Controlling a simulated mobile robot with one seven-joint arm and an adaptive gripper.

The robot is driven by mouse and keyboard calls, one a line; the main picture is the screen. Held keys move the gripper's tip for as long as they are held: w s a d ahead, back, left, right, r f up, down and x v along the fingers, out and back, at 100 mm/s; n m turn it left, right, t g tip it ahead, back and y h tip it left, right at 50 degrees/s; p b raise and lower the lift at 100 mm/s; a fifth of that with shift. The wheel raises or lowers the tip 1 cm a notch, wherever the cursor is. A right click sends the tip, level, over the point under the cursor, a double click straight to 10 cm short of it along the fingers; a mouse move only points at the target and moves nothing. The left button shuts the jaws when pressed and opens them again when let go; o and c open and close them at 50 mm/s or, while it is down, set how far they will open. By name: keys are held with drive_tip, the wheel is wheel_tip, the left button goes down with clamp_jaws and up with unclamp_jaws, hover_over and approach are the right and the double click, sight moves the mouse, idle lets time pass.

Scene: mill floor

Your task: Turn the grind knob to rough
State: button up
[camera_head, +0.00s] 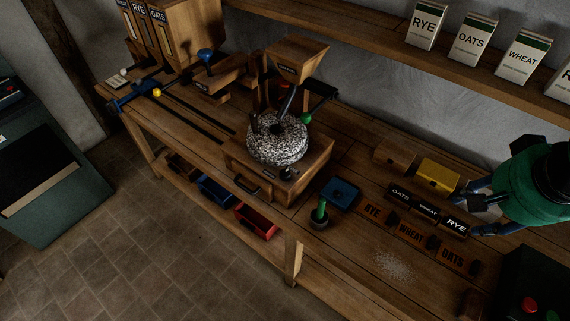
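The stone mill has a speckled round millstone (277,141) on a wooden base (265,180), under a wooden hopper (292,62). A small dark knob (288,174) sits on the base in front of the stone and looks like the grind knob. Its markings are too small to read, so its setting cannot be told. A green ball (306,118) is on a dark arm beside the stone. My gripper (468,210) is at the right, over the table and well apart from the mill. Its dark blue fingers are spread, with nothing clearly held between them.
Label blocks (427,209), a yellow box (438,175) and a wooden box (395,156) lie near my gripper. A blue tray (340,194) and a green-handled tool in a pot (319,216) stand right of the mill. A shelf with grain cartons (474,40) runs above the table.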

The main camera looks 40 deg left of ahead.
drive_tip(key=w+a+g+p, duration=0.1)
drive_tip(key=w+a+p, duration=0.3)
drive_tip(key=a, duration=0.7)
drive_tip(key=g+h+p, duration=0.1)
drive_tip(key=g+p, duration=0.2)
drive_tip(key=p, duration=0.5)
hover_over(285, 172)
wheel_tip(285, 172, down, 11)
drive_tip(key=shift+r, duration=0.15)
wheel_tip(285, 172, down, 14)
drive_tip(key=shift+r+b, duration=0.1)
drive_tip(key=shift+b, duration=0.35)
drive_tip(key=c, duration=1.2)
